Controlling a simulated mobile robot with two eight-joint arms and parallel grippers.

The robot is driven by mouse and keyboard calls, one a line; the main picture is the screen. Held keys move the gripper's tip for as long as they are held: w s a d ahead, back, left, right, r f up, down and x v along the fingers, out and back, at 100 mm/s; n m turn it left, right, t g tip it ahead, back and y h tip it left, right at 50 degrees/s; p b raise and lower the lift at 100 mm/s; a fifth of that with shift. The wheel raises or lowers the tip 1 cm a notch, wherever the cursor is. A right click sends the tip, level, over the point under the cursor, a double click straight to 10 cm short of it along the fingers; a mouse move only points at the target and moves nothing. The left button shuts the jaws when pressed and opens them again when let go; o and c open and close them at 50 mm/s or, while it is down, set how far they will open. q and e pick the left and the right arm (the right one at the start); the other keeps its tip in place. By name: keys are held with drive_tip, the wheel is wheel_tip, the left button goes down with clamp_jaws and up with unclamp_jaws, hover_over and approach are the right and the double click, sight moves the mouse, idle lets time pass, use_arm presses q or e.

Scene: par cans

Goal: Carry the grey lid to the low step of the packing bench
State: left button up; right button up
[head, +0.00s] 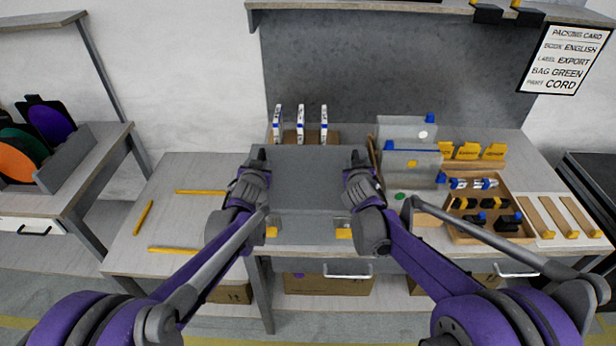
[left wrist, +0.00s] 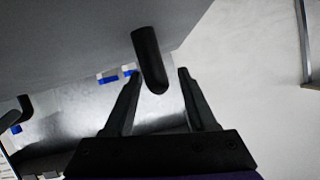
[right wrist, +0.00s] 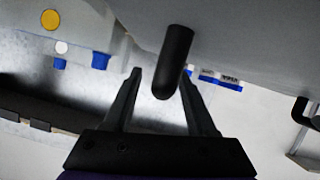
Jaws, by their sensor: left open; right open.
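The grey lid (head: 308,178) is a wide flat panel at the middle of the packing bench in the head view. A dark handle stands at each side of it. My left gripper (head: 258,172) is at its left side; in the left wrist view the open fingers (left wrist: 160,74) straddle the black handle (left wrist: 150,62). My right gripper (head: 358,172) is at its right side; in the right wrist view the open fingers (right wrist: 162,72) straddle the other handle (right wrist: 173,62). What lies under the lid is hidden. The low step (head: 170,218) is at left, with yellow strips on it.
White-and-blue boxes (head: 300,124) stand just behind the lid. Grey cases (head: 410,165) and a wooden tray (head: 458,232) of parts are to its right. A side table (head: 75,180) with coloured discs is at far left. The low step is clear between its strips.

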use_arm(q)
drive_tip(key=shift+w+f, duration=0.25)
drive_tip(key=shift+w, duration=0.3)
use_arm(e)
drive_tip(key=shift+w+d+f, duration=0.1)
drive_tip(key=shift+w+f, duration=0.15)
drive_tip(key=shift+w, duration=0.3)
use_arm(q)
clamp_jaws()
use_arm(e)
clamp_jaws()
idle(0.4)
